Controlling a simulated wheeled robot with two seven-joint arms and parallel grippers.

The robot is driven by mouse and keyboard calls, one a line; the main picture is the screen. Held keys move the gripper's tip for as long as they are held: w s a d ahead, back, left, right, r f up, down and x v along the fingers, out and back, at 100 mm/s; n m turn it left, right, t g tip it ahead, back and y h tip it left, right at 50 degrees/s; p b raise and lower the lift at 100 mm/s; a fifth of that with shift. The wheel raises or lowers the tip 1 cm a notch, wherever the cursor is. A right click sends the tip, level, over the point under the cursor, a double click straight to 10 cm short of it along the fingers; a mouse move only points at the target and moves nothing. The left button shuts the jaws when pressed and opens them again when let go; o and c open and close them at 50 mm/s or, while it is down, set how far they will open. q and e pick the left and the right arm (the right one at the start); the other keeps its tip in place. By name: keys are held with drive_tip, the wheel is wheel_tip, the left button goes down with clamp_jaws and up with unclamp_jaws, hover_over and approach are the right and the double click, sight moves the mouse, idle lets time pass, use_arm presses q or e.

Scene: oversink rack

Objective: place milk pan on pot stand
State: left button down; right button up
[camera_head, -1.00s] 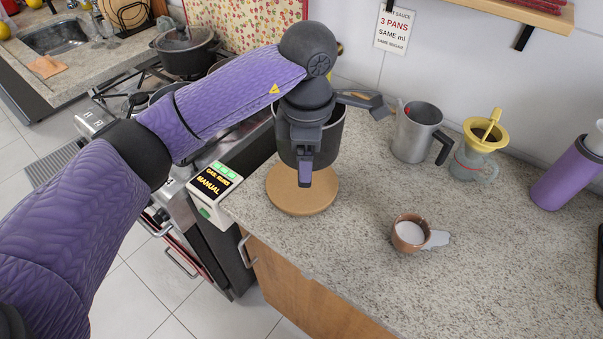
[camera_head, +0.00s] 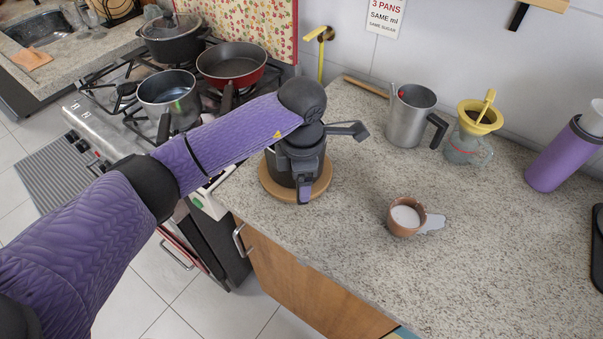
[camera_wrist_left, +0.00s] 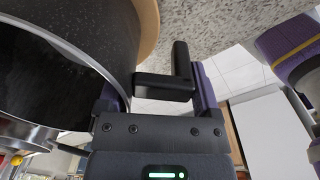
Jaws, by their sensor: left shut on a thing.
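The milk pan (camera_head: 281,167), a dark deep pan, is mostly hidden behind my left gripper in the head view. It stands upright over the pot stand (camera_head: 266,190), a round tan wooden disc at the counter's left edge. The pan's base is on the disc or just above it; I cannot tell which. My left gripper (camera_head: 304,188) is at the pan's near side, shut on the pan. In the left wrist view the pan's dark wall (camera_wrist_left: 85,35) fills the upper left, with the stand's tan rim (camera_wrist_left: 149,25) right beside it. My right gripper is not in view.
The stove left of the counter holds a steel saucepan (camera_head: 168,92), a red frying pan (camera_head: 232,66) and a lidded pot (camera_head: 173,45). On the counter are a steel jug (camera_head: 408,118), a yellow dripper (camera_head: 478,118), a brown cup (camera_head: 405,218) beside a spill, and a purple bottle (camera_head: 562,160).

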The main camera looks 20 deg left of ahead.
use_arm(q)
unclamp_jaws()
drive_tip(key=shift+f, duration=0.1)
drive_tip(key=shift+r, duration=0.4)
wheel_tip(320, 180, up, 12)
drive_tip(key=p, duration=0.2)
drive_tip(key=shift+s+f, duration=0.15)
drive_tip(key=shift+f, duration=0.1)
